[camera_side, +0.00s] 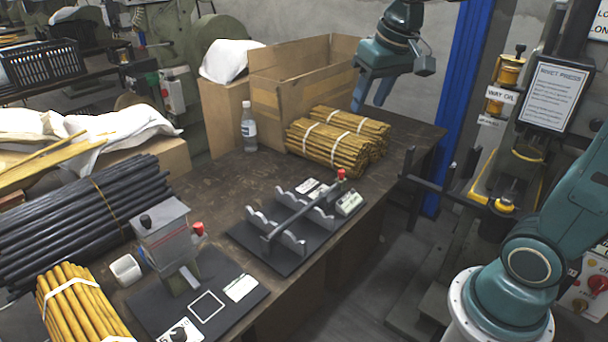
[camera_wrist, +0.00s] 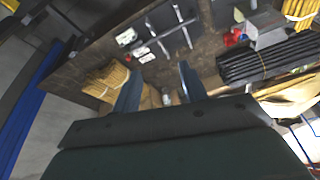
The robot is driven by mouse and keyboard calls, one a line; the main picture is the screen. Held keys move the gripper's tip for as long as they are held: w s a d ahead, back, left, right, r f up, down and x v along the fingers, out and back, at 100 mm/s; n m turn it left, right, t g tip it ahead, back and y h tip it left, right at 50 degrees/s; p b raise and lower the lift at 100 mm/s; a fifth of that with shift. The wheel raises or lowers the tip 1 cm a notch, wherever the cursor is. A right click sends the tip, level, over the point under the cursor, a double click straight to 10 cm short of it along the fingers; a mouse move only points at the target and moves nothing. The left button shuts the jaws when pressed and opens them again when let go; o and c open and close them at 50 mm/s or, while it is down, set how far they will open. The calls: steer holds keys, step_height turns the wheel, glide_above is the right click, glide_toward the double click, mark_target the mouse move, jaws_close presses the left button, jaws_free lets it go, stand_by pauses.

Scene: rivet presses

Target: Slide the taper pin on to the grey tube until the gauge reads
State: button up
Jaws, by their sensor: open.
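The grey tube (camera_side: 300,213) lies in light notched supports on a dark base plate (camera_side: 250,238) on the bench. A red piece (camera_side: 341,174) sits at its far end; I cannot tell whether this is the taper pin. A small display-like box (camera_side: 349,203) stands beside the supports and may be the gauge; its reading is too small to make out. My gripper (camera_side: 368,106) is open and empty, high above the back of the bench, behind and apart from the tube. Its two fingers also show in the wrist view (camera_wrist: 158,76).
Tied bundles of yellow rods (camera_side: 338,138) and an open cardboard box (camera_side: 290,85) are near my gripper. A water bottle (camera_side: 249,128) stands beside them. Black rods (camera_side: 80,208) and a post fixture (camera_side: 165,235) occupy the left. The bench between bottle and tube is clear.

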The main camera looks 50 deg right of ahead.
steer(key=w+d+f+m+g, duration=0.1)
steer(key=w+d+f+m, duration=0.15)
steer(key=w+d, duration=0.5)
steer(key=m+g, duration=0.3)
glide_above(342, 171)
step_height(342, 171, down, 20)
steer(key=shift+w+d+f+y, duration=0.1)
steer(key=shift+f+y, duration=0.05)
steer(key=shift+y, duration=0.15)
step_height(342, 171, down, 14)
steer(key=shift+r, duration=0.1)
steer(key=shift+c, duration=0.2)
steer(key=c, duration=0.7)
